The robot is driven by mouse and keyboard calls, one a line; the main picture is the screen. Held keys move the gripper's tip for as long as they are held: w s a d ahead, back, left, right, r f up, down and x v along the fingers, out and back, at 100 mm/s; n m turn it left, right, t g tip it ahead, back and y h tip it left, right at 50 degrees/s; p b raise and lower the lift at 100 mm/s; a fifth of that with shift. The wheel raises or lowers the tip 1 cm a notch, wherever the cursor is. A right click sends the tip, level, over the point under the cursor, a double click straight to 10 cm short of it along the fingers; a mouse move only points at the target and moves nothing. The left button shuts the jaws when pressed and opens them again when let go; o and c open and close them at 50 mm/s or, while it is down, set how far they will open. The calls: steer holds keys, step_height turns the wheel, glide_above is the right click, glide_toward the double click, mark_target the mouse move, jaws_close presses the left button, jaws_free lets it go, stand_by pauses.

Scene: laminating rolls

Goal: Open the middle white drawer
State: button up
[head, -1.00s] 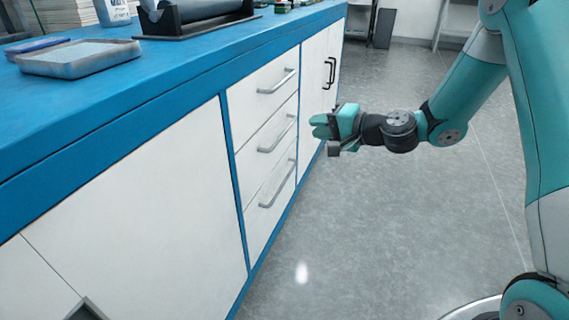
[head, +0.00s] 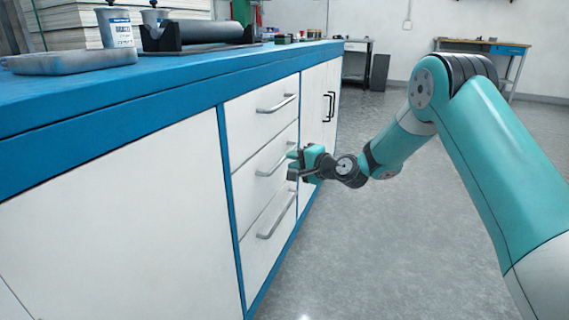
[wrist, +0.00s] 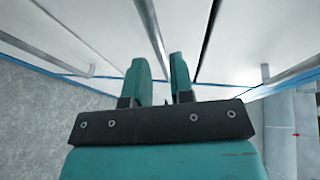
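The middle white drawer (head: 251,196) is in a stack of three and looks shut, its front flush with the others. Its grey bar handle (head: 268,168) is partly hidden by my gripper at the right end. My gripper (head: 293,164) is at that right end of the handle. In the wrist view, the two teal fingers of my gripper (wrist: 160,72) stand apart with a gap. The handle bar (wrist: 150,28) runs into that gap, between the fingertips. I cannot tell if either finger touches it.
Top (head: 277,104) and bottom (head: 277,216) drawer handles lie above and below. A cupboard door with black handles (head: 330,107) is just beyond. The blue worktop (head: 180,84) carries a tray (head: 75,62) and a black roll stand (head: 200,36). The grey floor (head: 400,250) is clear.

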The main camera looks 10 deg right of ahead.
steer(key=shift+b+x, duration=0.45)
steer(key=shift+x, duration=1.75)
steer(key=shift+c, duration=0.5)
jaws_close()
